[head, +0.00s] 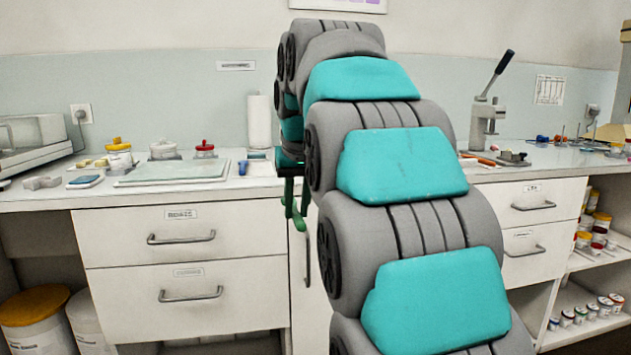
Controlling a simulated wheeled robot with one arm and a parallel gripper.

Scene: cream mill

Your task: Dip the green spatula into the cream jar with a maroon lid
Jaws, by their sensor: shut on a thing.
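A small jar with a dark red lid (205,149) stands on the back of the left counter; it is the only lid there close to maroon, and it looks closed. My gripper (296,208) hangs in front of the counter's edge, right of the jar and lower than it. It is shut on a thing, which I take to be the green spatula. Narrow green shapes hang there, but I cannot separate the spatula from the fingers. My grey and teal arm fills the middle and hides part of the counter.
Left of the red-lidded jar stand a pale-lidded jar (163,150) and a yellow-lidded jar (117,145). A pale glass slab (172,173) lies in front of them. A white cylinder (259,122) stands behind. A lever press (488,115) stands on the right counter.

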